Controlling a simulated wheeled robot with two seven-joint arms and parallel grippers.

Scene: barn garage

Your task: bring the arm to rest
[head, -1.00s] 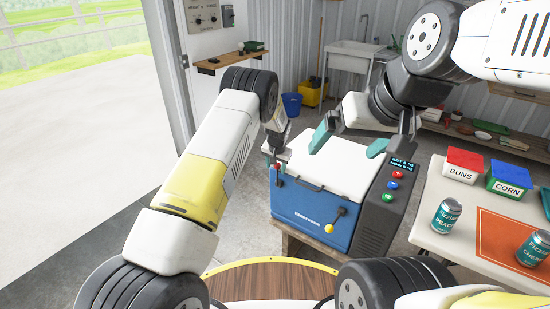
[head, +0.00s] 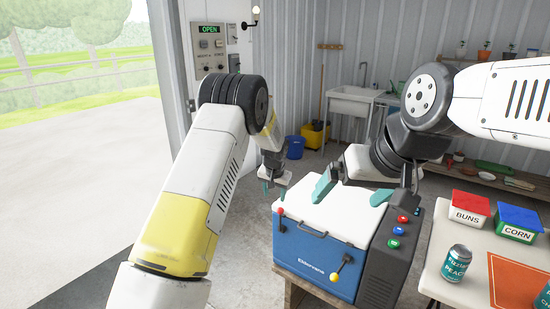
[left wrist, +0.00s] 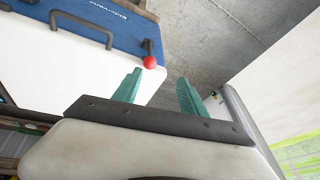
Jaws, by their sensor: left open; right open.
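My left gripper (head: 274,188) is open and empty, just beyond the far left corner of the blue cooler (head: 312,260) with the white lid. In the left wrist view its two teal fingers (left wrist: 160,88) are apart with nothing between them. The red-knobbed lever (left wrist: 149,62) of the cooler lies beyond the left finger there. My right gripper (head: 352,191) is open, with its teal fingers spread above the cooler's white lid (head: 345,215). The lid is down. I cannot tell whether either gripper touches it.
The cooler stands on a wooden stand with a dark button panel (head: 388,260) at its right. A table at the right holds a BUNS bin (head: 468,208), a CORN bin (head: 518,223) and cans (head: 456,264). A sink (head: 350,105) stands behind. The floor at left is clear.

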